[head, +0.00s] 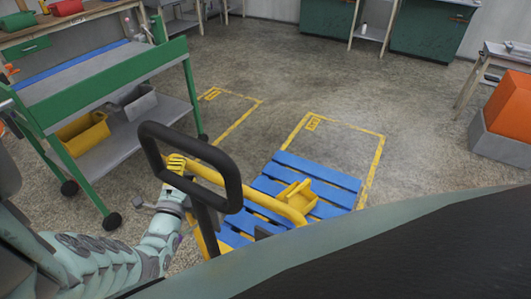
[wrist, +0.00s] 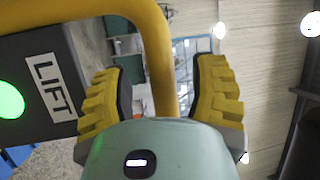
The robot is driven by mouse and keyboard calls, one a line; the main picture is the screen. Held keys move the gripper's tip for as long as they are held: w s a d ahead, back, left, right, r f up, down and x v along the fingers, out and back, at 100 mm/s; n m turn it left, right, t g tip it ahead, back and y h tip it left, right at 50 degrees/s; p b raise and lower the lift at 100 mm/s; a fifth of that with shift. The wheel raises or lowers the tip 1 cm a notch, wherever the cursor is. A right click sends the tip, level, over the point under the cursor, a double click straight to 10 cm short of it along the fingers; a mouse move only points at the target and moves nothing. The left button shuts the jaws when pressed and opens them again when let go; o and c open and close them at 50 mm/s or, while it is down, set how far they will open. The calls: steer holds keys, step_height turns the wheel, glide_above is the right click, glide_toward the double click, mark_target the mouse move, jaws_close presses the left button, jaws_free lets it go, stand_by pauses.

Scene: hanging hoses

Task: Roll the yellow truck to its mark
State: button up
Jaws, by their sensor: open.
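The yellow truck (head: 207,177) is low in the head view, carrying a blue slatted pallet (head: 320,172) with a small yellow bin (head: 296,197). My gripper (head: 176,164) is at the left end of the truck's yellow bar, partly behind a black loop handle (head: 232,185). In the wrist view, the bent yellow bar (wrist: 160,50) passes between the open yellow fingers of my gripper (wrist: 160,95); I cannot tell whether they touch it. A yellow floor outline (head: 378,152) lies around the pallet's far end. A second outline (head: 240,121) lies to the left. The truck's lower part is hidden.
A green wheeled cart (head: 120,82) with shelves and bins stands close on the left. An orange block in a grey bin (head: 497,137) is at the right. Green cabinets (head: 430,32) stand at the back. The floor beyond the outlines is clear.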

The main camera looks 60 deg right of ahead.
steer(key=shift+x, duration=1.25)
steer(key=shift+s, duration=0.15)
steer(key=shift+a, duration=0.1)
jaws_close()
